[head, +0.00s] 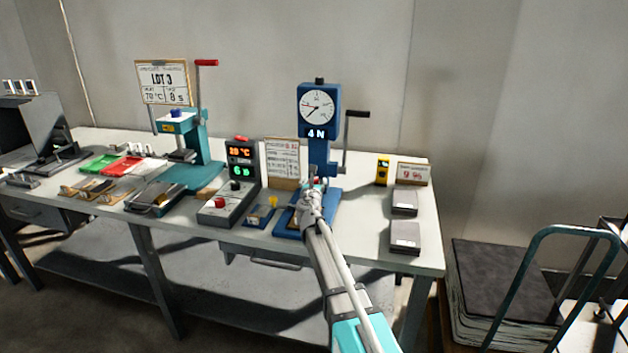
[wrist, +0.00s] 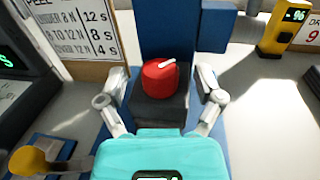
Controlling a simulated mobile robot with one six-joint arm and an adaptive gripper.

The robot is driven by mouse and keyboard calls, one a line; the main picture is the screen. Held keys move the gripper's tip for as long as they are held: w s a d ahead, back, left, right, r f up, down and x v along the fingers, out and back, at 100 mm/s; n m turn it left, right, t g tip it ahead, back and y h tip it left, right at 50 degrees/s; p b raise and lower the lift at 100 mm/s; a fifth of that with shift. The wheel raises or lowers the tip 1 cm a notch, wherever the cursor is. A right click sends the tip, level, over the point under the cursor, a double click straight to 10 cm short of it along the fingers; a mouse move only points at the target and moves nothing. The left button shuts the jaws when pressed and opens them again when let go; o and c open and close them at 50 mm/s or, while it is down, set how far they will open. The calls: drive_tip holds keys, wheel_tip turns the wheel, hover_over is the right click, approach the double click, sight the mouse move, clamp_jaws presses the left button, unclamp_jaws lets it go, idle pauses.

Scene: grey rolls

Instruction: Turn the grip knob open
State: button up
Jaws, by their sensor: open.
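The grip knob (wrist: 160,78) is a red cap with a white pointer mark, on a dark block (wrist: 158,108) on the blue tester. In the wrist view its mark points up and to the right. My gripper (wrist: 163,82) is open, with one finger on each side of the knob and visible gaps to it. In the head view my gripper (head: 312,192) is at the lower front of the blue tester (head: 319,135) and largely hides the knob. The tester carries a round dial, a "4 N" display and a side crank.
A printed card (head: 283,160) and a control box (head: 232,200) stand left of the tester. A yellow meter (head: 383,170) and two grey blocks (head: 404,238) are to its right. A yellow-knobbed part (wrist: 30,160) is close on the left. A teal press (head: 195,160) stands farther left.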

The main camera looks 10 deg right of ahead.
drive_tip(key=shift+x, duration=0.85)
drive_tip(key=shift+c, duration=0.3)
drive_tip(key=c, duration=1.1)
